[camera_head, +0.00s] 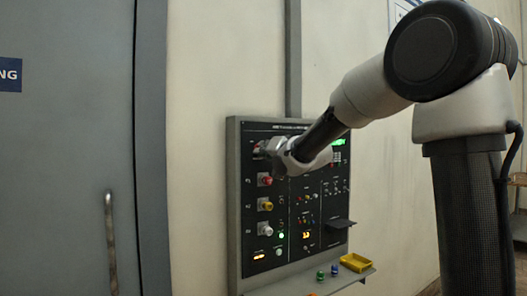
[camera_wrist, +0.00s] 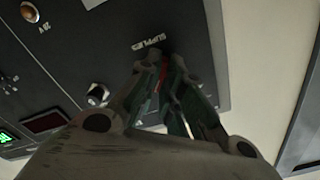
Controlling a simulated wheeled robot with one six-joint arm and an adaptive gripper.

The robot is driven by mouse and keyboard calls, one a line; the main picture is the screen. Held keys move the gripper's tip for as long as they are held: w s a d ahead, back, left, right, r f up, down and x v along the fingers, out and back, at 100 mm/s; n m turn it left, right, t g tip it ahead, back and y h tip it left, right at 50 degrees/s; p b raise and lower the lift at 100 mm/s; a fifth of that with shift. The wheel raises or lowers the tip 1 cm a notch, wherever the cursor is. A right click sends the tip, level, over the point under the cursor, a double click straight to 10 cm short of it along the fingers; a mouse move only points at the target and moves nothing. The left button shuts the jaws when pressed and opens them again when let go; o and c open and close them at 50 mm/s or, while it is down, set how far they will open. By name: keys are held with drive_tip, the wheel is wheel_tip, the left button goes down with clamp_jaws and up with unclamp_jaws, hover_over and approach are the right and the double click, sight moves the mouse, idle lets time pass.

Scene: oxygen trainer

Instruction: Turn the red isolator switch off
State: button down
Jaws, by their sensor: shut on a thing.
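The dark control panel (camera_head: 290,262) stands upright against the wall. My gripper (camera_head: 262,150) reaches to its upper left corner. In the wrist view my gripper (camera_wrist: 163,75) has its fingertips at the panel face, close together around a narrow red part, the red isolator switch (camera_wrist: 162,74). Only a sliver of the switch shows between the fingers; its angle cannot be told. In the head view my gripper hides most of it. White lettering is beside the fingertips in the wrist view.
Below my gripper are a red knob (camera_head: 265,180), a yellow knob (camera_head: 265,204) and a grey knob (camera_head: 265,229). A black knob (camera_wrist: 97,94) is near the fingers. A yellow tray (camera_head: 356,262) sits on the shelf below. A grey door (camera_head: 70,190) is at the left.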

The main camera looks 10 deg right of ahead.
drive_tip(key=shift+d+n, duration=0.1)
drive_tip(key=shift+n, duration=8.1)
drive_tip(key=shift+f, duration=0.1)
drive_tip(key=c, duration=1.6)
unclamp_jaws()
drive_tip(key=shift+o, duration=0.2)
drive_tip(key=v, duration=1.2)
